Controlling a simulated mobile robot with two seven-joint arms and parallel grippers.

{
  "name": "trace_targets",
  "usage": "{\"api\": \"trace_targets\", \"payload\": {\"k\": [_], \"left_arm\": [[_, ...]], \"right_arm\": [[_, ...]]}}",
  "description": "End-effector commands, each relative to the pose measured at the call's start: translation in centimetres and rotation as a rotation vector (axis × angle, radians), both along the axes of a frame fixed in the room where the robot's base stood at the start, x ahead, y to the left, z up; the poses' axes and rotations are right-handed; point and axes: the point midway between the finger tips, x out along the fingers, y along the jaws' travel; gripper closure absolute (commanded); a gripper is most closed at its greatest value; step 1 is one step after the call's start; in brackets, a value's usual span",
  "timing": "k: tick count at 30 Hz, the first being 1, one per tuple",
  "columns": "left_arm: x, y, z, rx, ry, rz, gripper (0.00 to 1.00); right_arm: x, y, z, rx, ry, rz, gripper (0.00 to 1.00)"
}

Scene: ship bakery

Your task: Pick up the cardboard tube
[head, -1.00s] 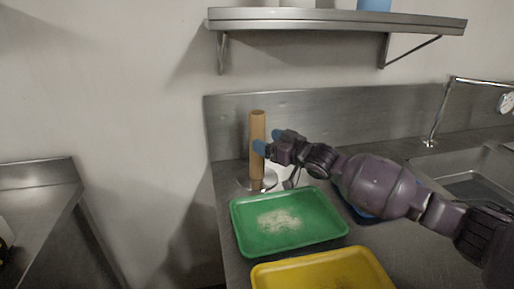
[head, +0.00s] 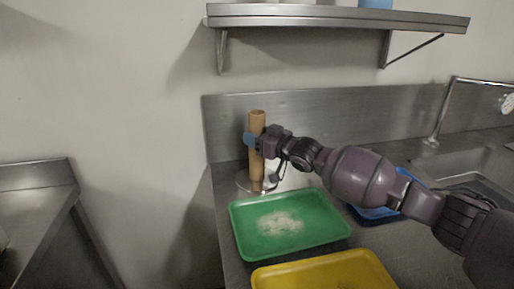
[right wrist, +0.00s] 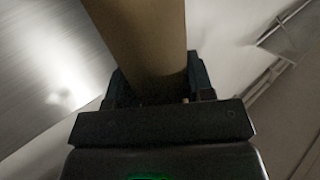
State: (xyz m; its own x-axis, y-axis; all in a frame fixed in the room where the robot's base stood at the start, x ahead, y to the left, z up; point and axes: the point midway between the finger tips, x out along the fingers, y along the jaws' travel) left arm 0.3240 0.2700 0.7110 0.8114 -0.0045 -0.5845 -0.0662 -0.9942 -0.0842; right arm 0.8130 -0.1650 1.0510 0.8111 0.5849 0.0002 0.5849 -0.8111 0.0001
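The cardboard tube (head: 257,168) is a tall brown cylinder standing upright, or nearly so, at the back left of the steel counter, behind the green tray. My right gripper (head: 257,139) reaches it from the right, with blue fingertips around its upper half. In the right wrist view the tube (right wrist: 145,40) runs between the two dark fingers of the gripper (right wrist: 157,88), which sit close against both its sides. The gripper looks shut on the tube. Whether the tube's foot touches the counter is hard to tell. My left gripper is not in view.
A green tray (head: 310,236) with white powder lies just in front of the tube. A yellow tray (head: 290,279) is nearer, and a blue tray (head: 377,213) is partly behind my arm. A wall shelf (head: 340,19) hangs above; a sink (head: 450,178) is at right.

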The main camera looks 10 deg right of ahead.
Motion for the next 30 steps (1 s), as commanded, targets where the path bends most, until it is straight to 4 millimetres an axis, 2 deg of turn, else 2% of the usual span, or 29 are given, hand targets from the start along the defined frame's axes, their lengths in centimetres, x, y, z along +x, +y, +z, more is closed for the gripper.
{"api": "trace_targets", "payload": {"k": [1, 3, 10, 14, 20, 30], "left_arm": [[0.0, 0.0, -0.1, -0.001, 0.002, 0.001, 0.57], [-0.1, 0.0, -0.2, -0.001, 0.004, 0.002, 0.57], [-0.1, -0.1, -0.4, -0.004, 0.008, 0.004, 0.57], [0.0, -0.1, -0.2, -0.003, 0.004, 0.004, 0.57], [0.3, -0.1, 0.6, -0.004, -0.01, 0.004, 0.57], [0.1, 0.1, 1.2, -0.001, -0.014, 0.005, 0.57]], "right_arm": [[0.0, 0.0, 0.0, 0.0, 0.0, 0.0, 0.66], [0.0, 0.0, 0.0, 0.0, 0.0, 0.0, 0.74], [0.0, 0.0, 0.1, 0.0, 0.0, 0.0, 0.75], [0.0, 0.0, 1.1, -0.001, -0.003, 0.0, 0.75], [0.0, 0.0, 5.0, -0.002, -0.008, 0.0, 0.75], [0.0, -0.1, 13.1, -0.002, -0.005, -0.001, 0.75]]}}
